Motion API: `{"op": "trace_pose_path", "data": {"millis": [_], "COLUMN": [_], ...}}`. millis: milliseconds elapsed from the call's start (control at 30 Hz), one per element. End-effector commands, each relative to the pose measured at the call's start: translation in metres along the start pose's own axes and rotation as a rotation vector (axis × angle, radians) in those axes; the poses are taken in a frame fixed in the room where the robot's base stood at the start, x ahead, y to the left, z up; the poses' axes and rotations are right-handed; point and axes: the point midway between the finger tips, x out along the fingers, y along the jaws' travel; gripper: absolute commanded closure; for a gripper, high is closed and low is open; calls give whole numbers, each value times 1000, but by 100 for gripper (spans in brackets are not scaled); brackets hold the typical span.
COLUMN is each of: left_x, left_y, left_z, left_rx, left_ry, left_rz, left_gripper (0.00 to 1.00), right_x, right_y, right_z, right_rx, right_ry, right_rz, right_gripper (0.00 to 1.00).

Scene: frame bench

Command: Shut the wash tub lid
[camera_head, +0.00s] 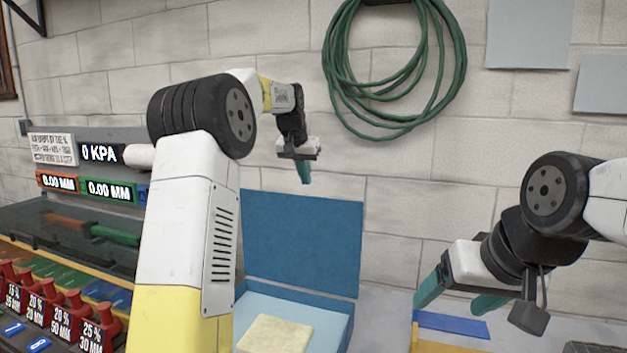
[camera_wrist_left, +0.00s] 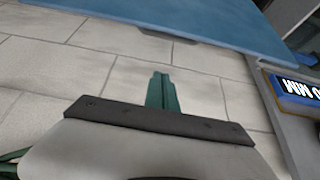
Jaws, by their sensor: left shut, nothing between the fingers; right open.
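The wash tub (camera_head: 342,332) stands low in the middle of the head view, with its blue lid (camera_head: 305,240) standing open and upright at its back. A pale yellow block (camera_head: 275,335) lies inside the tub. My left gripper (camera_head: 304,172) is shut and empty, above the lid's top edge with its fingers pointing down. In the left wrist view its green fingers (camera_wrist_left: 161,92) are together, and the blue lid (camera_wrist_left: 200,22) crosses the top. My right gripper (camera_head: 460,297) is open and empty, to the right of the tub. My left arm hides the tub's left part.
A panel with gauges and red knobs (camera_head: 60,310) stands at the left. A coiled green hose (camera_head: 330,60) hangs on the block wall. A blue strip (camera_head: 452,324) and a yellow strip (camera_head: 435,346) lie under my right gripper.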

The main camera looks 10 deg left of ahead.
Motion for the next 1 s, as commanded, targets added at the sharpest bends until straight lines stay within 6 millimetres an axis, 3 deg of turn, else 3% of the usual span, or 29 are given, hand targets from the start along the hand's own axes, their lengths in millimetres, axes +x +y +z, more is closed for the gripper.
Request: {"op": "trace_pose_path", "data": {"millis": [333, 633, 1000], "left_x": [78, 61, 60], "left_y": [0, 0, 0], "left_z": [1, 33, 38], "left_rx": [-1, -1, -1], "left_ry": [-4, 0, 1], "left_rz": [1, 0, 0], "left_gripper": [100, 100, 100], "right_x": [0, 0, 0], "right_y": [0, 0, 0], "right_z": [0, 0, 0], "right_rx": [0, 0, 0], "right_ry": [0, 0, 0], "right_rz": [0, 0, 0], "right_gripper": [24, 24, 24]}}
